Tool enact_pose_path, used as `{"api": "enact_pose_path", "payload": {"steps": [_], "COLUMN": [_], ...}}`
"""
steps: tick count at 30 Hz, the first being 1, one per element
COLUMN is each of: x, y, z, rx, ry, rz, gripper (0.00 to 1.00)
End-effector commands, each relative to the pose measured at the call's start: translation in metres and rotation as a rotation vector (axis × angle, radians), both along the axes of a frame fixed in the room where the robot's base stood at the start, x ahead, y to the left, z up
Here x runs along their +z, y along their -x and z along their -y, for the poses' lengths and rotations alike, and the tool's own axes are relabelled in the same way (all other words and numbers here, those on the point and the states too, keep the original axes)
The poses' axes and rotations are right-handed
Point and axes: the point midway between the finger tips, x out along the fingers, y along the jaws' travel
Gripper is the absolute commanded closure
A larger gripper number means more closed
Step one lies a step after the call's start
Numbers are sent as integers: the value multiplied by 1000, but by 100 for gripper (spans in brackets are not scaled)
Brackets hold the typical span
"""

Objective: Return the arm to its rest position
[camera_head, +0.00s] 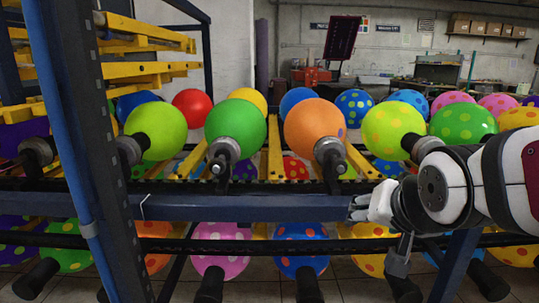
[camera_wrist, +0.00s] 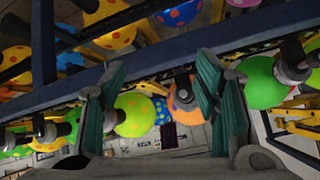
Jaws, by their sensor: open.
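My gripper (camera_head: 359,208) is at the right of the head view, in front of the rack's blue crossbeam (camera_head: 250,208), with my white and black arm reaching in from the right edge. In the wrist view my gripper (camera_wrist: 158,70) shows its two green-lined fingers spread wide apart. Nothing is held between them. A yellow-green balloon (camera_wrist: 134,115) and an orange balloon (camera_wrist: 186,97) show beyond the fingers. Whether the fingers touch the beam cannot be told.
The rack carries balloons on dark holders in rows, including a green balloon (camera_head: 236,127) and an orange balloon (camera_head: 314,126). Dotted balloons, such as a pink one (camera_head: 220,249), hang below the beam. A blue-and-dark post (camera_head: 88,150) stands at the left.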

Motion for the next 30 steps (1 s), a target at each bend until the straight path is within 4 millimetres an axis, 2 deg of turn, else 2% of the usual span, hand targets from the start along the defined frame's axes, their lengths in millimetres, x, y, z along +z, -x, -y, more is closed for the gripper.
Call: {"api": "enact_pose_path", "payload": {"steps": [3, 12, 18, 24, 30], "x": [6, 5, -27, -42, -9], "y": [48, 154, 213, 270, 264], "z": [1, 5, 5, 5, 5], "rx": [85, 313, 336, 352, 348], "ry": [81, 185, 147, 109, 117], "rz": [-105, -334, -582, -798, -760], "gripper": [44, 44, 44, 44, 44]}}
